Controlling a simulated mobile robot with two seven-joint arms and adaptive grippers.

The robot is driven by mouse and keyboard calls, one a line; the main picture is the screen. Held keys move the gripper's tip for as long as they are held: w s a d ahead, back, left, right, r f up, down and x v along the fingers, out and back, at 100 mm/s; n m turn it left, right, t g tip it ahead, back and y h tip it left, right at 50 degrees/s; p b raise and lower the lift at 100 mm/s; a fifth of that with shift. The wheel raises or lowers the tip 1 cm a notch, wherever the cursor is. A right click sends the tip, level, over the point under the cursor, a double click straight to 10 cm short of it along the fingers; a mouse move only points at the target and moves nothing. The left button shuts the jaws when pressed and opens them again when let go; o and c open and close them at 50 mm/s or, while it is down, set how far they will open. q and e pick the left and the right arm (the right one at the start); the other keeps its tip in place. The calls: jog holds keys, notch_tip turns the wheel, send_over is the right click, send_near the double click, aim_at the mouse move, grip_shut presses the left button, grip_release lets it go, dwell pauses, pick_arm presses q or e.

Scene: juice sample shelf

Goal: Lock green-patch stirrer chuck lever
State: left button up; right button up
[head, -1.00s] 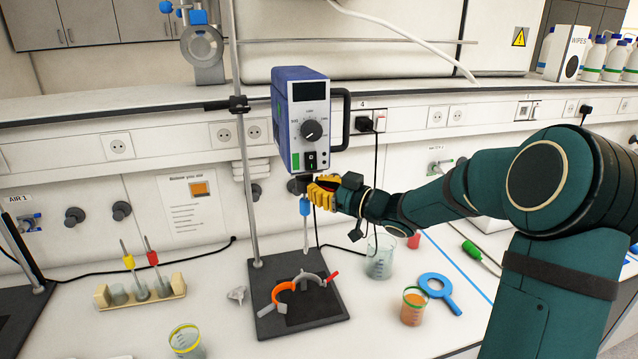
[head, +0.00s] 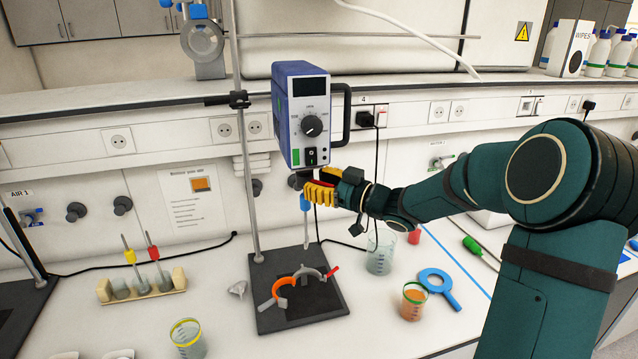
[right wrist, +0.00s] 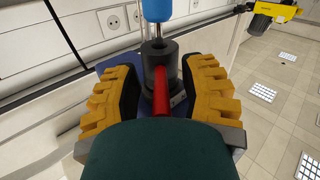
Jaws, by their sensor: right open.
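The blue and white stirrer (head: 311,92) hangs on a stand rod, with a green patch (head: 296,157) on its front. Its dark chuck (right wrist: 157,62) is under the body, above a shaft with a blue sleeve (head: 305,202). The sleeve also shows in the right wrist view (right wrist: 156,10). A red lever (right wrist: 162,88) sticks out from the chuck towards my wrist. My right gripper (head: 317,187) is open at the chuck. Its yellow-padded fingers stand on either side of the lever, apart from it in the wrist view. My left gripper is out of view.
The stand's dark base (head: 330,305) holds an orange and grey ring clamp (head: 285,284). A beaker (head: 380,252), an orange-filled beaker (head: 414,301) and a blue ring tool (head: 440,285) stand to the right. A test tube rack (head: 172,284) is at left. A cable hangs behind my wrist.

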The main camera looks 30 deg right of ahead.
jog(key=shift+s, duration=0.1)
jog(key=v, duration=1.2)
